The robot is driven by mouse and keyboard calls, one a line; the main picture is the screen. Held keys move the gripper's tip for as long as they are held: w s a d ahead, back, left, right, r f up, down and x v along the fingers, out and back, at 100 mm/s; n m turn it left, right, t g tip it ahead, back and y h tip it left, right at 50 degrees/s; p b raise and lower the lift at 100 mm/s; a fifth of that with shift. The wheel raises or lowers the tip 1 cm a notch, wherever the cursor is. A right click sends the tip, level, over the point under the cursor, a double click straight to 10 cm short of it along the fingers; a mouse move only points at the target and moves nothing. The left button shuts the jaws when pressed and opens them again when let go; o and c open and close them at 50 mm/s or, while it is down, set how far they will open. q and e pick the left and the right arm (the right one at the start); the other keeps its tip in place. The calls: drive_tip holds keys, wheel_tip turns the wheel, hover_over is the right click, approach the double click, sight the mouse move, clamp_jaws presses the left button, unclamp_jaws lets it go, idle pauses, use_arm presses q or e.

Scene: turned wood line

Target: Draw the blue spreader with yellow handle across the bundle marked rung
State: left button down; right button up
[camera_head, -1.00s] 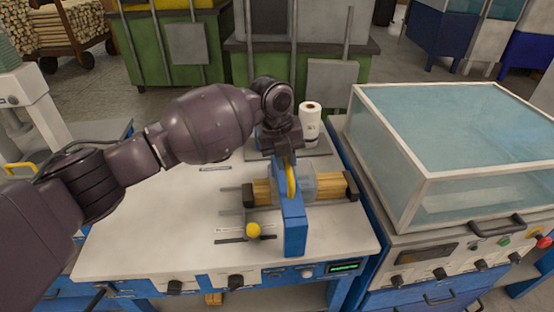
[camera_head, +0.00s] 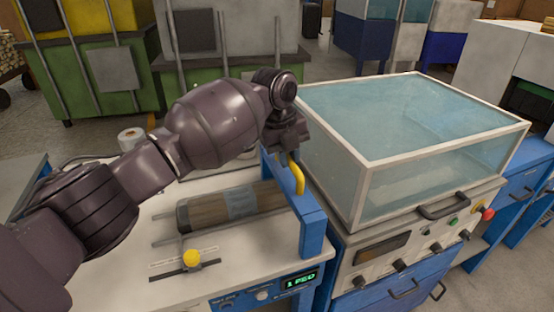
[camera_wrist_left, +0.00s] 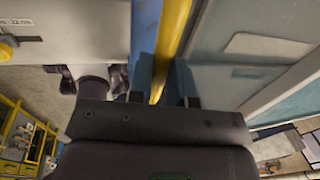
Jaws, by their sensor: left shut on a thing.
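My left gripper (camera_head: 291,157) is shut on the yellow handle (camera_head: 298,178) of the blue spreader (camera_head: 312,222). The spreader stands at the right end of the bundle (camera_head: 258,198), near the bench's right edge. The left wrist view shows the handle (camera_wrist_left: 171,40) between the fingers (camera_wrist_left: 163,78). The bundle is dark grey-brown, with a bluish band around its middle; it lies on the white bench (camera_head: 170,238). I cannot read any marking on it. Whether the spreader touches the bundle's end is unclear. My right gripper is out of view.
A glass-covered cabinet (camera_head: 375,195) stands close to the right of the spreader. A yellow knob (camera_head: 191,258) on a slide sits in front of the bundle. A lit green display (camera_head: 301,280) is on the bench front.

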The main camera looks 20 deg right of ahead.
sight(281, 177)
use_arm(q)
drive_tip(key=shift+d+r, duration=0.15)
drive_tip(key=shift+r, duration=0.1)
drive_tip(key=c, duration=1.4)
unclamp_jaws()
drive_tip(key=o, duration=0.3)
drive_tip(key=shift+d+f, duration=0.15)
drive_tip(key=shift+d, duration=0.05)
drive_tip(key=shift+o, duration=0.2)
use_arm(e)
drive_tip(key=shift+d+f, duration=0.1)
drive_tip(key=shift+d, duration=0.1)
use_arm(q)
drive_tip(key=shift+a, duration=0.15)
wheel_tip(281, 177, up, 11)
drive_tip(key=a, duration=0.2)
drive_tip(key=shift+f+p, duration=0.15)
drive_tip(key=shift+p, duration=0.3)
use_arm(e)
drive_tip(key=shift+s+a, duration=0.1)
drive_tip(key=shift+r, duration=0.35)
